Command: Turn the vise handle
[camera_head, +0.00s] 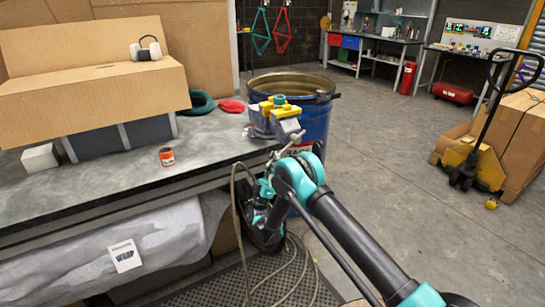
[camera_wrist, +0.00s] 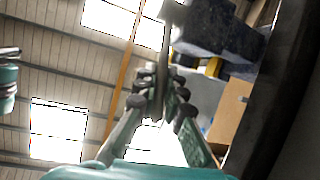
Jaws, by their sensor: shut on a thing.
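The vise (camera_head: 275,117), grey with yellow parts, is mounted at the right end of the grey workbench. Its handle (camera_head: 289,143) is a thin metal bar at the vise's front, partly lost among my arm links. In the wrist view the vise (camera_wrist: 218,32) is a dark block at the upper right, and the handle (camera_wrist: 166,42) runs down between my fingertips. My gripper (camera_wrist: 163,80) points up from below and is shut on the handle. In the head view my gripper (camera_head: 268,184) is small and partly hidden by my arm.
A blue drum (camera_head: 317,115) stands right behind the vise. An orange can (camera_head: 167,156), a cardboard box (camera_head: 95,95) and a red cloth (camera_head: 232,106) are on the workbench (camera_head: 110,183). A hose (camera_head: 236,205) hangs beside my arm. The floor to the right is open up to a pallet truck (camera_head: 470,160).

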